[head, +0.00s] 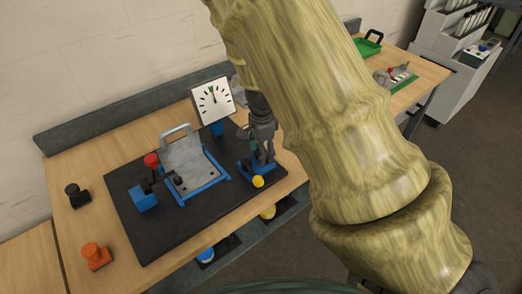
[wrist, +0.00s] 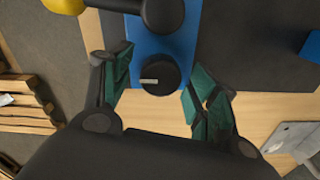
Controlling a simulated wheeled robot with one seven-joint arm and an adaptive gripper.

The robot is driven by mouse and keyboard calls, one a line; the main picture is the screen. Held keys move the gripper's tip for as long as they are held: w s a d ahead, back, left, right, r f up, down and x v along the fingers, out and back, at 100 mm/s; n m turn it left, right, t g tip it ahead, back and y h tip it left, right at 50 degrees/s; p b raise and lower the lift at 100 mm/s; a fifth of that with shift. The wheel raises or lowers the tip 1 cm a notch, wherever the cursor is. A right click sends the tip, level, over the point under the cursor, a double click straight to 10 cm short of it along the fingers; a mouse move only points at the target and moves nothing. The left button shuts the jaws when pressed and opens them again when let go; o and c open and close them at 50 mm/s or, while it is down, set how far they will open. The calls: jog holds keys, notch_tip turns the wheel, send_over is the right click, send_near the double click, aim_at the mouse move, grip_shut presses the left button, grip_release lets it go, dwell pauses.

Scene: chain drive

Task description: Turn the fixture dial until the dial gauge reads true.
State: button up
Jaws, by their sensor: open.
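The dial gauge (head: 213,100) is a white square face with black ticks and a small green mark near the top. Its dark needle points up, close to the green mark; the exact gap is too small to tell. The fixture dial (wrist: 158,76) is a round black knob with a pale pointer line, on a blue base (wrist: 152,48). My gripper (wrist: 160,80) is open, its green-padded fingers on either side of the dial with visible gaps. In the head view my gripper (head: 257,152) is over the blue base and hides the dial.
A grey plate in a blue frame (head: 192,165) stands left of my gripper, beside a red-knobbed clamp (head: 152,162). A yellow ball knob (head: 258,182) is close in front. A black block (head: 76,195) and an orange block (head: 96,256) are on the bench's left.

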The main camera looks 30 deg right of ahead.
jog(key=c, duration=1)
jog(key=shift+n, duration=0.4)
jog(key=n, duration=0.3)
jog(key=shift+n+p, duration=0.3)
jog(key=shift+p, duration=0.1)
jog(key=shift+w+n+p, duration=0.1)
jog(key=shift+n+p, duration=0.2)
jog(key=shift+n, duration=1.6)
jog(key=o, duration=1)
